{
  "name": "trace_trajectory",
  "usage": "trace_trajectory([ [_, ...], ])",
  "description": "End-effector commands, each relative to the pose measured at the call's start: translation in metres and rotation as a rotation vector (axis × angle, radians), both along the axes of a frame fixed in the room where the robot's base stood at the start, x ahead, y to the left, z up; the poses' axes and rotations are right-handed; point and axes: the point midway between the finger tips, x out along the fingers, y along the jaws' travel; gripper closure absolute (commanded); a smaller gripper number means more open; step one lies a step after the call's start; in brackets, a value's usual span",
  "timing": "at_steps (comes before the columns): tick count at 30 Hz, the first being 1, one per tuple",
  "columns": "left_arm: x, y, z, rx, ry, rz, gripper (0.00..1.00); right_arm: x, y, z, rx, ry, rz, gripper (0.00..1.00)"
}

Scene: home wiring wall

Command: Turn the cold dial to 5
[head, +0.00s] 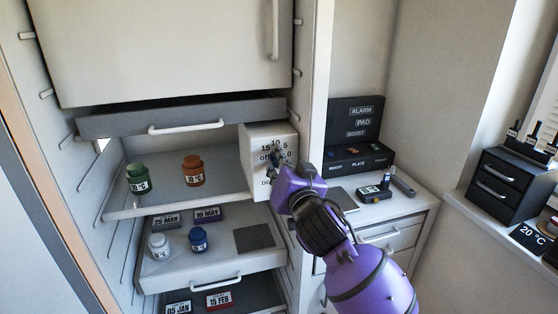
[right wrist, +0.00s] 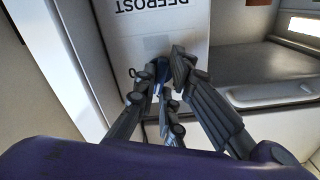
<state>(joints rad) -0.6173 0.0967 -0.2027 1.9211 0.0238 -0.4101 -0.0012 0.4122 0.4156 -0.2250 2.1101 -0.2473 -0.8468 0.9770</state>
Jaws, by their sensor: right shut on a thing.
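The cold dial (right wrist: 161,72) is on a white box with printed numbers (head: 263,137) at the right side of the open cabinet. In the head view the marks 15, 10, 5, OFF and 0 show around it, partly covered. My right gripper (head: 279,157) is at the front of this box and shut on the dial. My left gripper is not in view.
A green jar (head: 138,177) and an orange jar (head: 193,170) stand on the upper shelf. White and blue jars (head: 198,239) stand on the pulled-out shelf below, with date tags. To the right, a counter (head: 400,207) carries a black panel (head: 357,140) and small items.

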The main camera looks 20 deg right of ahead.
Motion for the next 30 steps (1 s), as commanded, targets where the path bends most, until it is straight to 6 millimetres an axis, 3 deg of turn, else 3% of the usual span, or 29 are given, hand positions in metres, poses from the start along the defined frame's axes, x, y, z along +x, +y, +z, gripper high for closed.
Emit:
trace_trajectory([
  [6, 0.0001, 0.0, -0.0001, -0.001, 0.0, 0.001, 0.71, -0.0001, -0.0003, -0.001, 0.157, 0.007, -0.002, 1.0],
  [14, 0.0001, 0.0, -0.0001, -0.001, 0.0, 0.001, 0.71, 0.0, -0.0003, -0.0009, 0.168, 0.007, -0.001, 1.0],
  [21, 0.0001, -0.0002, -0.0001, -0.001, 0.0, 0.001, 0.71, 0.0, -0.0002, -0.0005, 0.33, 0.012, -0.002, 1.0],
  [30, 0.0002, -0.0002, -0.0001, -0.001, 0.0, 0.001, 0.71, 0.0, -0.0001, -0.0004, 0.346, 0.012, -0.001, 1.0],
])
